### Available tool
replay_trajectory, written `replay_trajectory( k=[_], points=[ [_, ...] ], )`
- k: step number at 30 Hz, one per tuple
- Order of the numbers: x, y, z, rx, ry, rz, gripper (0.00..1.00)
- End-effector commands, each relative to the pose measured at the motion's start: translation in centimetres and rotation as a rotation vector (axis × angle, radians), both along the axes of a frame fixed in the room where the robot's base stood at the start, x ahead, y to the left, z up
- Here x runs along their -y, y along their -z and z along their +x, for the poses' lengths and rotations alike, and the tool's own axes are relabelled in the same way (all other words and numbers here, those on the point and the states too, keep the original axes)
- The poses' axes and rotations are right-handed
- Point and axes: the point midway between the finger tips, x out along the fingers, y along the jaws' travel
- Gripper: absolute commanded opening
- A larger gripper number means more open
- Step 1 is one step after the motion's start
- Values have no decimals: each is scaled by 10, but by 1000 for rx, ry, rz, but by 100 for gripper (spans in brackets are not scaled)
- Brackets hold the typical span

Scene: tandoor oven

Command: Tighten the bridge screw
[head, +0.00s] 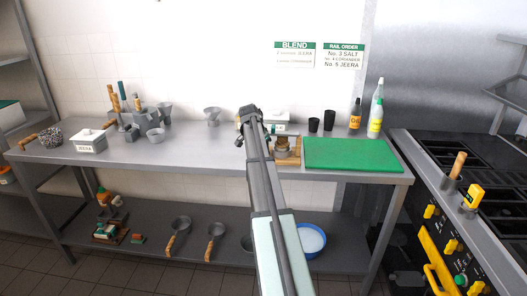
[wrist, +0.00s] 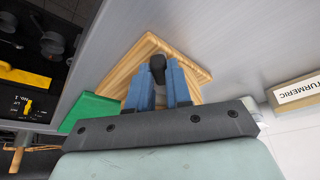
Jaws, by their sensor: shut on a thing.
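In the wrist view, my gripper (wrist: 159,78) has its two blue fingers closed around a dark, round-ended handle (wrist: 157,63). The handle stands over a light wooden base (wrist: 196,73). I cannot tell whether this handle belongs to the bridge screw; no screw shows clearly. My arm comes from below and covers part of this spot, so the fingers are hidden there.
A green board (head: 352,155) lies right of the base. Dark cups (head: 314,124) and bottles (head: 376,118) stand behind it. The stove (head: 460,150) is at far right.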

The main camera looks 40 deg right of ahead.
Motion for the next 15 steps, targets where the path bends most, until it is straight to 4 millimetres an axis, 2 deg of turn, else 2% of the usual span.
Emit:
replay_trajectory(
  k=[15],
  points=[
    [2, 0, 8, -1, 465, -1, 0]
  ],
)
